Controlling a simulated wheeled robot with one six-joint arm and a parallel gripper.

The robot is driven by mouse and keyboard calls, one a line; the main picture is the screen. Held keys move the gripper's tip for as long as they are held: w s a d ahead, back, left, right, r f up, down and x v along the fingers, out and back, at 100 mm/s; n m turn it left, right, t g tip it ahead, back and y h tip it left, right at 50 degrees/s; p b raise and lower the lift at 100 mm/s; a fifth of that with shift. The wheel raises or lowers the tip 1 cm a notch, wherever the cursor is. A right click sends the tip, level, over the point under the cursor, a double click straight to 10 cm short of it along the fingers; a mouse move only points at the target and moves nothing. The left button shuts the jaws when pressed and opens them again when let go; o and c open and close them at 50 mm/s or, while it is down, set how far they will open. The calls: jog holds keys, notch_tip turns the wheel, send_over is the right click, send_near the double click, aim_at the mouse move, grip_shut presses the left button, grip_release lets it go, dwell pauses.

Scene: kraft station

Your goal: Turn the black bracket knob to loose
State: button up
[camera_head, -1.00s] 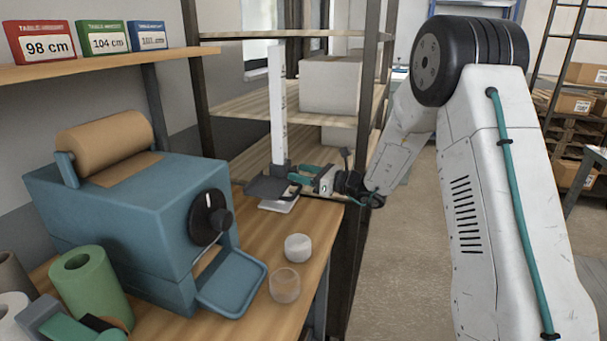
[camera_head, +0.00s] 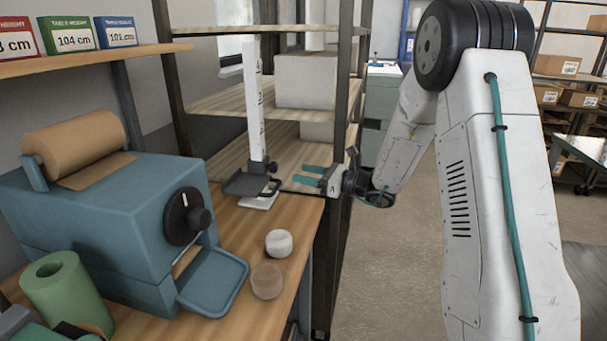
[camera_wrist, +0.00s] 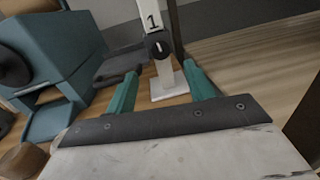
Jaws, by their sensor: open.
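A white upright scale (camera_head: 252,100) stands on a white base on the wooden bench. A black bracket (camera_head: 250,184) with a flat plate is on its lower part. The black bracket knob (camera_head: 272,167) sticks out on the side facing my gripper. In the wrist view the knob (camera_wrist: 158,47) shows face-on with a pale, nearly upright mark, below the figure 1. My gripper (camera_head: 304,174) has its teal fingers apart and empty, to the right of the knob with a gap between. In the wrist view the knob appears beyond and between my fingertips (camera_wrist: 160,71).
A blue paper-roll machine (camera_head: 115,230) with a black dial and a tray stands at the left. A white round piece (camera_head: 279,243) and a brown one (camera_head: 267,281) lie at the bench's right edge. Shelves (camera_head: 250,105) stand behind the scale.

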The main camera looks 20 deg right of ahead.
aim_at(276, 169)
jog(key=w+a+m, duration=0.2)
jog(key=a+m, duration=0.1)
jog(key=w+a+m, duration=0.3)
jog(key=m, duration=0.1)
jog(key=shift+w+m+h, duration=0.3)
dwell(0.4)
jog(key=shift+c, duration=0.2)
jog(key=c, duration=0.9)
